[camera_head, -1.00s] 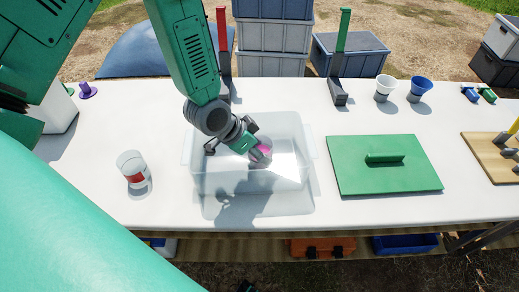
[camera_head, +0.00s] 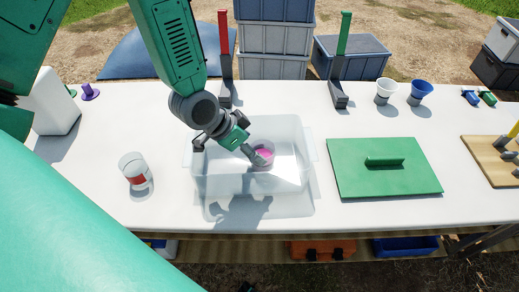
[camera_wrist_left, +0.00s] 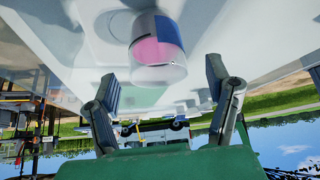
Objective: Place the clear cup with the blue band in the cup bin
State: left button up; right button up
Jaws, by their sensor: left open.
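The clear cup with the blue band (camera_wrist_left: 170,28) shows in the left wrist view with pink inside it. In the head view a clear cup with pink in it (camera_head: 263,153) stands in the clear cup bin (camera_head: 211,183); its blue band cannot be made out there. My left gripper (camera_head: 226,138) is over the left part of the bin, to the left of the cup. Its two fingers are spread in the left wrist view (camera_wrist_left: 160,88), with nothing between them and the cup apart from them.
A clear cup with a red band (camera_head: 133,172) stands left of the bin. A green board with a handle (camera_head: 388,180) lies to the right. A white cup (camera_head: 384,88) and a blue cup (camera_head: 419,90) stand behind it. Red (camera_head: 224,45) and green (camera_head: 343,45) upright tools stand at the back.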

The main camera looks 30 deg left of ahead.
pick_arm(q)
jog(key=p+v, duration=0.1)
jog(key=v, duration=0.6)
jog(key=shift+r, duration=0.3)
jog(key=shift+s, duration=0.15)
jog(key=shift+s+d, duration=0.1)
jog(key=shift+d, duration=0.05)
